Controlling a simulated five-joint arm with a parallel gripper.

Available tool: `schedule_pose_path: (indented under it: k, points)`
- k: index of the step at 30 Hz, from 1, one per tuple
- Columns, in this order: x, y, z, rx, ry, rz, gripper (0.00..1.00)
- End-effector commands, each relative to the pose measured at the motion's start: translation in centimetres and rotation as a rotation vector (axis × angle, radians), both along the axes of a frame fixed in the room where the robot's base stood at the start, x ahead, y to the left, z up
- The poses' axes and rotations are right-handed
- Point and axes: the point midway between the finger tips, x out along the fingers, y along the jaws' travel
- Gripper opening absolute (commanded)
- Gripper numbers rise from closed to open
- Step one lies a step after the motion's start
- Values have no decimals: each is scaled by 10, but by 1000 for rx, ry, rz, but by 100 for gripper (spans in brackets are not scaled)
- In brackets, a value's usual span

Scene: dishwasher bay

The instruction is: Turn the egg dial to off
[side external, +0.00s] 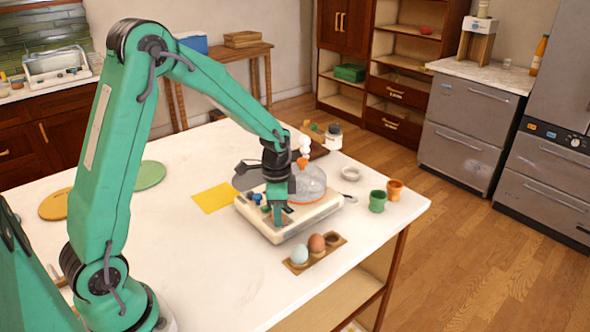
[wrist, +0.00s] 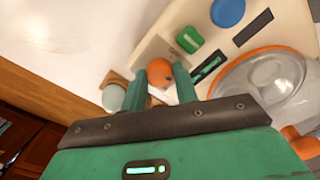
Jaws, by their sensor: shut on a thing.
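The egg cooker (side external: 279,231), a cream appliance with a clear dome (side external: 309,184) and orange rim, stands on the white table. My gripper (side external: 278,215) points down at its control panel. In the wrist view my gripper (wrist: 161,82) has its fingers around a round orange dial (wrist: 160,72), shut on it. A dark mark shows on the dial; its setting cannot be read. A blue knob (wrist: 228,12) and a green switch (wrist: 188,38) sit beside it on the panel. The fingers hide the dial in the side view.
A holder (side external: 329,250) with a brown egg (side external: 316,243) and a pale blue egg (side external: 300,254) lies in front of the cooker. Green (side external: 377,201) and orange (side external: 395,189) cups stand right. A yellow sheet (side external: 214,197) lies left.

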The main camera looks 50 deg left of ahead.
Motion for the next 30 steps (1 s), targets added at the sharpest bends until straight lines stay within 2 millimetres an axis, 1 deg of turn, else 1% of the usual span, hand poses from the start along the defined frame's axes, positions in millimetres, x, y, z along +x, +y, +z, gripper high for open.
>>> schedule_pose_path:
  k: [5, 11, 17, 30]
  points:
    - [0, 0, 0, 1, 1, 38, 7]
    - [0, 0, 1, 0, 1, 134, 7]
    - [0, 0, 1, 0, 1, 285, 7]
    - [0, 0, 1, 0, 1, 697, 7]
